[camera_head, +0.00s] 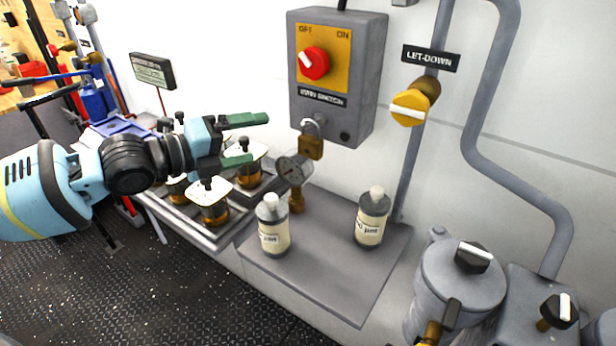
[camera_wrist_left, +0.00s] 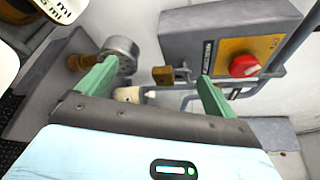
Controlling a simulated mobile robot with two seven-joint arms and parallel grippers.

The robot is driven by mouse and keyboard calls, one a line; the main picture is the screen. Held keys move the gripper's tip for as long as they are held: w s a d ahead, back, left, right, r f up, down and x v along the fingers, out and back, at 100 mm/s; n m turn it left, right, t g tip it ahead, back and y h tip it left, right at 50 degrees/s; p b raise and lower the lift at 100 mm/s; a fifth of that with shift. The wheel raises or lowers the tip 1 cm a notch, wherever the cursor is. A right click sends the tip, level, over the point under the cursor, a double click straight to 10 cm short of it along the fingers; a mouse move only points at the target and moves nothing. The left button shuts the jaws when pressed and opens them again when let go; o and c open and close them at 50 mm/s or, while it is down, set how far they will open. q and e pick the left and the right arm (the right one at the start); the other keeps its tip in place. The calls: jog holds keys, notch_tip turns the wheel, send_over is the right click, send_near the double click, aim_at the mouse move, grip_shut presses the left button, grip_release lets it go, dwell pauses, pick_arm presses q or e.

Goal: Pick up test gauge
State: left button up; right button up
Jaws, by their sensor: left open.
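The test gauge (camera_head: 288,169) is a small round grey dial with a brass fitting below it. It stands upright at the back of the grey shelf (camera_head: 315,275), against the wall. My left gripper (camera_head: 259,139) comes in from the left with its green fingers open and empty. Its fingertips are just left of the gauge and a little above it in the head view. In the left wrist view the gauge (camera_wrist_left: 124,48) shows beyond the left fingertip, not clearly between the fingers (camera_wrist_left: 156,72). Whether that finger touches it, I cannot tell. My right gripper is not in view.
Two capped bottles stand on the shelf, one in front of the gauge (camera_head: 274,232) and one to its right (camera_head: 371,222). A grey switch box (camera_head: 337,75) with a padlock (camera_head: 311,146) hangs just above. A tray of capped jars (camera_head: 212,240) is at the left.

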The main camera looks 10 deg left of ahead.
pick_arm(q)
send_near(284, 168)
jog(key=x, duration=0.4)
jog(key=shift+w+d+f+b, duration=0.15)
jog(key=shift+w+b, duration=0.1)
jog(key=shift+b, duration=0.05)
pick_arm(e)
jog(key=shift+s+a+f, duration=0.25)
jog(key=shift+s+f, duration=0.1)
pick_arm(q)
jog(key=x, duration=0.5)
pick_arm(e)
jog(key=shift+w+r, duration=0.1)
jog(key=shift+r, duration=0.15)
